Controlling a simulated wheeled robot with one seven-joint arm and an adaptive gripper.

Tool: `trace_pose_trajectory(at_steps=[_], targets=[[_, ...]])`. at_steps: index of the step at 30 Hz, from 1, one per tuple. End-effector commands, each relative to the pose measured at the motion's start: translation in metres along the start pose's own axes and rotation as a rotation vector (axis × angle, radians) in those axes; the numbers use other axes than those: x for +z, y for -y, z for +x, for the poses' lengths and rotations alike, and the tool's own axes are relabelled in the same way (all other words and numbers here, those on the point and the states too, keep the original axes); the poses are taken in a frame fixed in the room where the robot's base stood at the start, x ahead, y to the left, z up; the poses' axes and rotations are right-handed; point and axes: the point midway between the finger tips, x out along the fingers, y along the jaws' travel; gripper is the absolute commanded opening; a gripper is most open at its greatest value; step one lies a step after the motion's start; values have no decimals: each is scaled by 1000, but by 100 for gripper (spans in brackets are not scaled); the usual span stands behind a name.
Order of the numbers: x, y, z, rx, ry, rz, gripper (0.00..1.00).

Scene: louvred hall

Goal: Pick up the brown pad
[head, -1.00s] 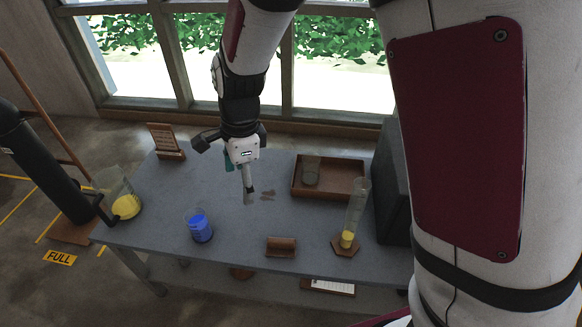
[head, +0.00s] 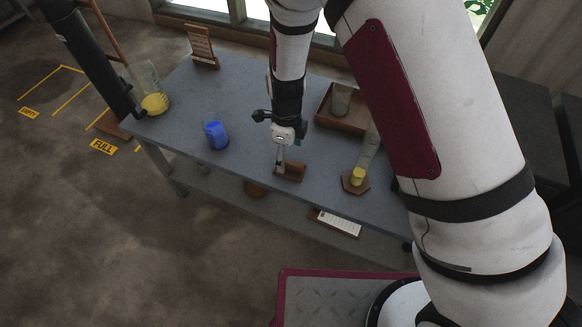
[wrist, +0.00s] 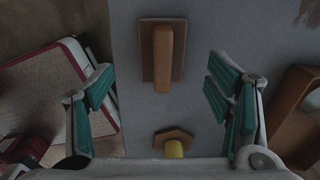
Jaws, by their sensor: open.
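The brown pad (head: 291,172) lies on the grey table near its front edge. In the wrist view the pad (wrist: 163,55) shows as a flat brown plate with a raised bar along it. My gripper (head: 279,167) is open and empty, pointing down above the table, and partly covers the pad in the head view. In the wrist view the pad is in line with the gap between the fingers (wrist: 160,88), towards the top of the picture, and no finger touches it. The exact height above the pad is hard to tell.
A hexagonal brown base (head: 355,186) with a tall yellow-filled cylinder (head: 366,160) stands right of the pad. A blue-filled beaker (head: 215,134) stands left. A brown tray (head: 343,122) with a glass lies behind. A yellow-filled beaker (head: 154,100) and a wooden stand (head: 203,50) are further left.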

Motion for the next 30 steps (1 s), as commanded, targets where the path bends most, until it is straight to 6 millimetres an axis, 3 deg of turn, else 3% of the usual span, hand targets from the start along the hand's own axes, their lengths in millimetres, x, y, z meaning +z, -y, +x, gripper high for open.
trace_pose_trajectory(at_steps=[8,17,25,30], targets=[[-2,1,16,1,0,1,73],[-7,4,56,2,0,-1,73],[-7,3,59,0,1,0,73],[-7,3,59,0,0,0,35]])
